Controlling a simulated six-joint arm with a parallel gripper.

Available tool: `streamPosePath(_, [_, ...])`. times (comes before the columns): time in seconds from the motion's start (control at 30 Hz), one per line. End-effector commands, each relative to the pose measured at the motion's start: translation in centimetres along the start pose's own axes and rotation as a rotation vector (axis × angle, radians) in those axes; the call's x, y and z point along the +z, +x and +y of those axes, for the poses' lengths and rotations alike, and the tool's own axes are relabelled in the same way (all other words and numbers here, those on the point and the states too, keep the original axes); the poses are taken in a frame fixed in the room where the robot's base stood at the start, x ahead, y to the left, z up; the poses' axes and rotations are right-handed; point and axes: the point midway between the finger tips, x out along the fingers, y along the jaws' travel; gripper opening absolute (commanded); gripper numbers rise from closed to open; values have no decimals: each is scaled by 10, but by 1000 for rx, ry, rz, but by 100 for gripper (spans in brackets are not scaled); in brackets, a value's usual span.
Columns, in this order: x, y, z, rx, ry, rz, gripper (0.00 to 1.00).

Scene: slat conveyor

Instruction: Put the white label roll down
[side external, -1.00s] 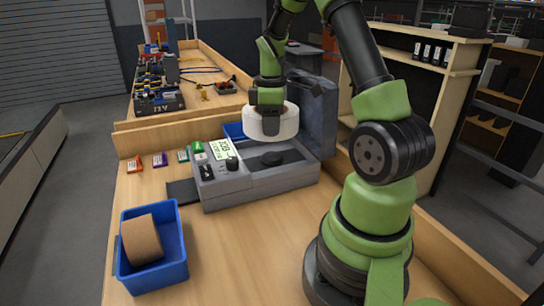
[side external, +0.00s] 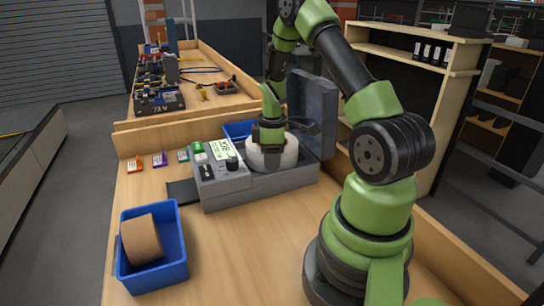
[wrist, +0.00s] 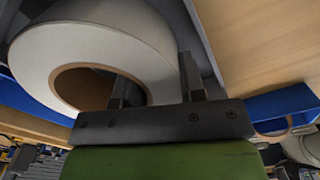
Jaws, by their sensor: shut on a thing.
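The white label roll (side external: 286,155) sits low in the bay of the grey label printer (side external: 255,187), with its lower part hidden by the printer's wall. My gripper (side external: 268,150) is shut on the roll from above. In the wrist view the roll (wrist: 75,45) shows its brown core, and my fingers (wrist: 150,92) grip its ring wall, one on the inside and one on the outside. The printer's dark lid (side external: 312,110) stands open behind the roll. I cannot tell whether the roll touches the bay floor.
Another blue bin (side external: 237,130) stands behind the printer. Small coloured boxes (side external: 160,159) lie at the left. The bench front is clear.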

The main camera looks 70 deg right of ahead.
Motion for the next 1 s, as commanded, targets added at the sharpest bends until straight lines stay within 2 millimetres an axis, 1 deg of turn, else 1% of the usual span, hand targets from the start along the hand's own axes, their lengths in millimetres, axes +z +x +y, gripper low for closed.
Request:
streamPosePath(0.1, [0, 3, 0, 0, 0, 0, 0])
streamPosePath(0.13, [0, 3, 0, -1, 0, 0, 44])
streamPosePath(0.17, [0, 3, 0, -1, 0, 0, 48])
streamPosePath(0.43, [0, 2, 0, 0, 0, 0, 48])
streamPosePath(0.57, [0, -8, 1, 2, 0, 1, 48])
streamPosePath(0.67, [-1, -27, 1, 5, 1, 3, 48])
streamPosePath(0.9, [-1, -81, 1, 6, 0, 3, 48])
streamPosePath(1.0, [0, -99, 1, 5, 0, 2, 48])
